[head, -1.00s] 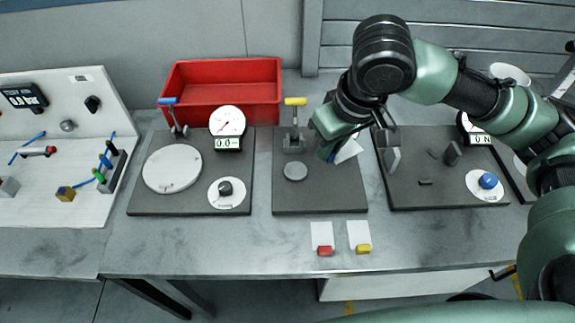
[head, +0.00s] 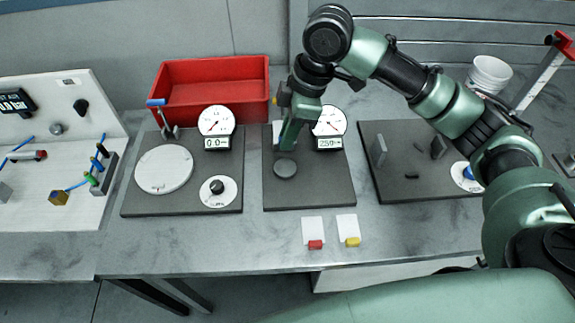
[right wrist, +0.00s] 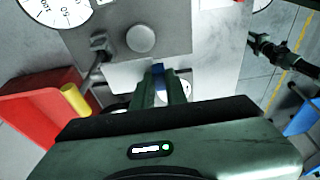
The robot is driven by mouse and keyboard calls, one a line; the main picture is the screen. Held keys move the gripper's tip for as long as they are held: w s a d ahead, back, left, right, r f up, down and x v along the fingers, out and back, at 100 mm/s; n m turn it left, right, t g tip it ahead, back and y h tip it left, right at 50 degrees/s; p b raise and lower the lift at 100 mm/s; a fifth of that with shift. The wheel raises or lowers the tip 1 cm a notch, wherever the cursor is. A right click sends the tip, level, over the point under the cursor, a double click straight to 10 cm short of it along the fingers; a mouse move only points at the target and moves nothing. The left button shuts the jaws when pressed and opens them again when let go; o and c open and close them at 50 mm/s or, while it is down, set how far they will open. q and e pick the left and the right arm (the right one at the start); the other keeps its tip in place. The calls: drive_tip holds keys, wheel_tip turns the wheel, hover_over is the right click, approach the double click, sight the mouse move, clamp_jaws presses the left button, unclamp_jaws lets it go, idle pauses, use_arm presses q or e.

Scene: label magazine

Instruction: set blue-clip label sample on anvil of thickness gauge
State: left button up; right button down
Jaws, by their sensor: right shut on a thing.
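My right gripper (head: 287,146) is shut on the blue clip (right wrist: 158,69) of a label sample. The sample's white sheet (right wrist: 124,75) shows beside the fingers in the right wrist view, and a bit of white shows left of the gripper in the head view. The gripper hangs over the middle plate, just behind the round grey anvil (head: 285,169) of the thickness gauge (head: 329,121). The anvil (right wrist: 140,38) is bare in the right wrist view, apart from the sample. The gauge's yellow lever (right wrist: 75,98) is partly hidden in the head view. My left gripper is not in view.
Two more label samples, with a red clip (head: 315,245) and a yellow clip (head: 352,241), lie in front of the middle plate. A red bin (head: 212,112) stands behind. Other test stations flank the plate on the left and right. The front bench strip is mostly clear.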

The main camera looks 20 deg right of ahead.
wheel_tip(320, 180, down, 12)
drive_tip(key=shift+f+p, duration=0.2)
drive_tip(key=shift+p, duration=0.65)
drive_tip(key=c, duration=1.4)
unclamp_jaws()
drive_tip(key=shift+f, duration=0.1)
drive_tip(key=shift+c, duration=0.2)
drive_tip(key=b+v, duration=0.1)
drive_tip(key=v, duration=1.1)
drive_tip(key=shift+b, duration=0.4)
drive_tip(key=shift+s+d, duration=0.1)
